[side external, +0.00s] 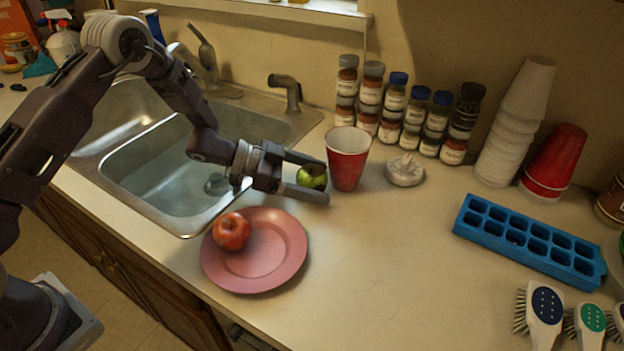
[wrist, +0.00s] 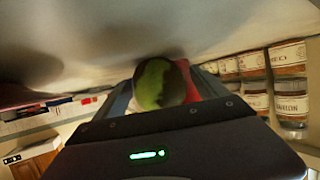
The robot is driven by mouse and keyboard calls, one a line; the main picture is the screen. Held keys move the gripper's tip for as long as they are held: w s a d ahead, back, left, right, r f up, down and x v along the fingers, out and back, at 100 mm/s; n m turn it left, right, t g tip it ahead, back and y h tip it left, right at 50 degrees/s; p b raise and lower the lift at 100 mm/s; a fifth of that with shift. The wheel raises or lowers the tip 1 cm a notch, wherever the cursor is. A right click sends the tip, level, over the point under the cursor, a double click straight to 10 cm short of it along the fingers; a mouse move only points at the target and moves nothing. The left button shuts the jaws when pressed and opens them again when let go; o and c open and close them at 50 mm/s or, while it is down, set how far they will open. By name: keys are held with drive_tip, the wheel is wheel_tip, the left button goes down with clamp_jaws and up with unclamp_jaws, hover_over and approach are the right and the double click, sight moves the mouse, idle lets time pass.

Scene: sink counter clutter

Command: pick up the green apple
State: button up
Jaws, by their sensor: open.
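The green apple (side external: 312,177) sits on the counter just left of a red cup (side external: 347,157). It also shows in the wrist view (wrist: 160,84), centred in front of my gripper. My gripper (side external: 315,181) is open and low over the counter, with one finger on the far side of the apple and one on the near side. The apple lies between the fingers, near their tips. I cannot tell whether either finger touches it.
A pink plate (side external: 270,270) with a red apple (side external: 231,231) lies in front of my gripper. The sink (side external: 150,165) is to the left. Several spice jars (side external: 392,108) stand behind the cup. A white lumpy object (side external: 405,170) and a blue ice tray (side external: 530,240) are to the right.

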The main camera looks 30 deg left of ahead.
drive_tip(key=c, duration=1.6)
drive_tip(key=shift+r, duration=0.1)
drive_tip(key=shift+r, duration=0.3)
drive_tip(key=w+a, duration=0.2)
drive_tip(key=a, duration=0.8)
drive_tip(key=w+a, duration=0.3)
drive_tip(key=a, duration=0.7)
drive_tip(key=w+a, duration=0.2)
drive_tip(key=a, duration=0.9)
drive_tip(key=shift+w+f, duration=0.1)
drive_tip(key=shift+w, duration=0.1)
